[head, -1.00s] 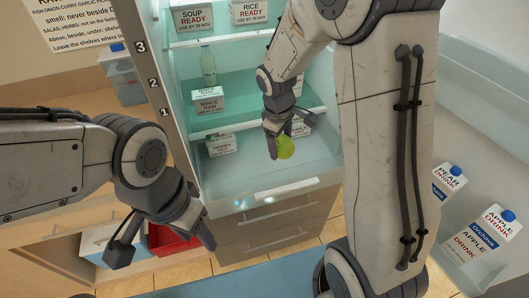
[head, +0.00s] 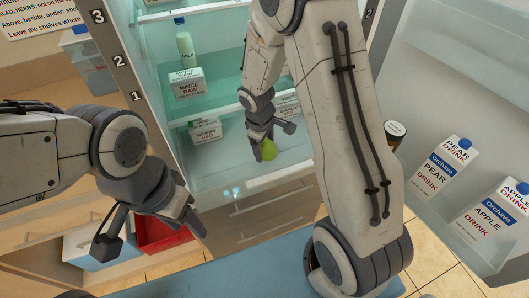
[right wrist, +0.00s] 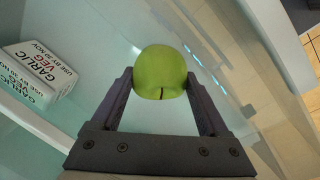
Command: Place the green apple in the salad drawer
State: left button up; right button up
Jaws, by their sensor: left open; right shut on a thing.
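The green apple (head: 267,149) is held between the fingers of my right gripper (head: 262,140) in the head view. In the right wrist view the apple (right wrist: 160,72) sits between the two fingertips, its stem side toward the camera. Whether the apple touches anything below cannot be told. My left gripper (head: 188,212) is open and empty, outside the fridge at the lower left.
A mince box (head: 187,84) and a bottle (head: 185,48) stand on the shelf above. Drink cartons (head: 444,165) stand in the door at right. A red bin (head: 160,235) is at lower left.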

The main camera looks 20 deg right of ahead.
aim_at(265, 153)
jog(key=shift+f+b, duration=0.3)
jog(key=shift+f, duration=1.15)
jog(key=shift+f, duration=0.2)
jog(key=o, duration=1.4)
jog(key=shift+c, duration=0.2)
jog(key=shift+r, duration=0.1)
